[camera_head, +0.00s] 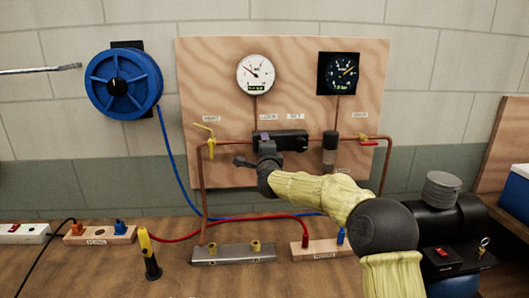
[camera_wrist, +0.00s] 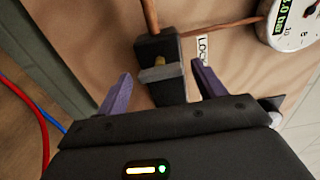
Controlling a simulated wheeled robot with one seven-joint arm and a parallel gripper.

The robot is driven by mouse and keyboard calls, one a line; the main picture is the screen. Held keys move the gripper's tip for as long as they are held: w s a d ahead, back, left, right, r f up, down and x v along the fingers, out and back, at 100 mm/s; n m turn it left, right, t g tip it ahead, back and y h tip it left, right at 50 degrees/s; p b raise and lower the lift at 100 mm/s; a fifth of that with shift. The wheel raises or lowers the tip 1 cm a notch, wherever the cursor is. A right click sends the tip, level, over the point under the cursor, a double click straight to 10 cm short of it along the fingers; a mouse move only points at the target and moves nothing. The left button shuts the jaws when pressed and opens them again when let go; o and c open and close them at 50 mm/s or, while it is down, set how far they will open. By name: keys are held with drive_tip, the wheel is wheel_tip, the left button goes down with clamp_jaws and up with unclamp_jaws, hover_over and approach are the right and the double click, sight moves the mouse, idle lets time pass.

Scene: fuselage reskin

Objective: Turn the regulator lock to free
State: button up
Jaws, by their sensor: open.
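The regulator (camera_head: 292,138) is a black block on the plywood board, in line with the copper pipe. In the wrist view its dark body (camera_wrist: 155,47) carries a grey bar (camera_wrist: 161,74) with a small brass piece beside it; this looks like the lock. A label reading LOCK (camera_wrist: 202,50) is on the board nearby. My gripper (camera_wrist: 161,80) is open, its two purple fingers on either side of the bar, with gaps showing on both sides. In the head view my gripper (camera_head: 266,146) is in front of the regulator's left end and hides part of it.
A white gauge (camera_head: 255,74) and a black gauge (camera_head: 339,73) are above. A yellow-handled valve (camera_head: 206,137) is left, a red-handled valve (camera_head: 369,143) right. Hoses and a metal manifold (camera_head: 232,254) lie on the bench below, with a yellow-and-black tool (camera_head: 148,254) standing there.

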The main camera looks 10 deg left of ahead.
drive_tip(key=b+v, duration=0.4)
drive_tip(key=v, duration=1.3)
drive_tip(key=shift+s+b, duration=0.2)
drive_tip(key=shift+b, duration=0.15)
